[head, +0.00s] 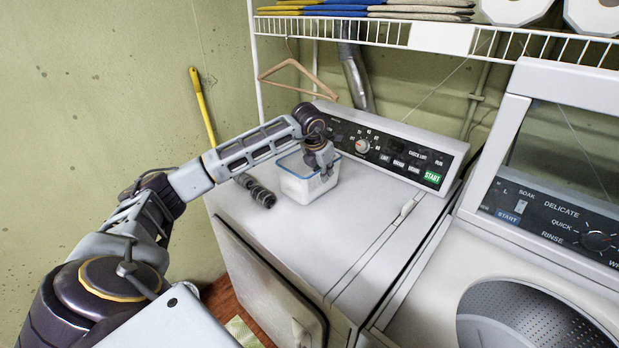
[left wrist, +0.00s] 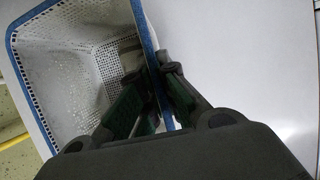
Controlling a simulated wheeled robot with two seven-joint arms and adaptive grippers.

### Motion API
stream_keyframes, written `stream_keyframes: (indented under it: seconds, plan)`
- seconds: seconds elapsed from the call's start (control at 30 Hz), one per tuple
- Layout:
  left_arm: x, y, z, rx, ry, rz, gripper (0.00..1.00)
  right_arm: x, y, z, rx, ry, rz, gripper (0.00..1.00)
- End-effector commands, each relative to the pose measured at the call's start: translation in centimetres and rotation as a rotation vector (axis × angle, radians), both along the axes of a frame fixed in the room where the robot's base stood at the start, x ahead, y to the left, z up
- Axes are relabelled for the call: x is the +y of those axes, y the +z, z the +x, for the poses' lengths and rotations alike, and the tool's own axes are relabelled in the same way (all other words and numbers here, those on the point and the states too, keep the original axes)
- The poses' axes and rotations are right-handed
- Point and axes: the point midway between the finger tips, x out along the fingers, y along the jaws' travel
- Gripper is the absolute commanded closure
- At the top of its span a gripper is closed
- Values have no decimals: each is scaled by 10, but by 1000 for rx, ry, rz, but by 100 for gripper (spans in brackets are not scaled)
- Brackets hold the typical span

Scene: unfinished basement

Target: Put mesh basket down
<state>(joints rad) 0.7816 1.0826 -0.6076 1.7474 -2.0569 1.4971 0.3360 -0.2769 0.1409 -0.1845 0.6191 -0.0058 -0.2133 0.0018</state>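The mesh basket (head: 306,188) is white with a blue rim, at the back left of the white dryer top (head: 358,212). It looks upright; I cannot tell whether its base touches the surface. My left gripper (head: 325,168) is at its right side. There my left gripper (left wrist: 153,80) has one finger inside and one outside the basket's wall, closed on the blue rim. The wrist housing hides the lower part of the basket. My right gripper is in neither view.
A dark ridged object (head: 256,191) lies left of the basket. The dryer's control panel (head: 395,150) rises behind. A wire shelf (head: 380,38) and a hanger (head: 298,76) are above. An open washer (head: 540,240) stands right. The dryer top's front and right are clear.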

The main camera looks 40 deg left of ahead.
Motion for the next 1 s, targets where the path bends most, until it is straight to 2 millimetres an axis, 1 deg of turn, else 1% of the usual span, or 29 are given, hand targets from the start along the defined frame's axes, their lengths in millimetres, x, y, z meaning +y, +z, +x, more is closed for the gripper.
stream_keyframes:
  seconds: [0.27, 0.5, 0.67, 1.0]
  plan:
    - [0, 1, 0, -1, 0, 0, 100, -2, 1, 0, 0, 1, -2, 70]
    - [0, 7, 0, -1, 0, 0, 100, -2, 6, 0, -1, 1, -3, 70]
    - [0, 23, 1, -4, 1, 0, 100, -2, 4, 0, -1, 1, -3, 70]
    - [0, 69, 1, -3, 1, -1, 100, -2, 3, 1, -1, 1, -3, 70]
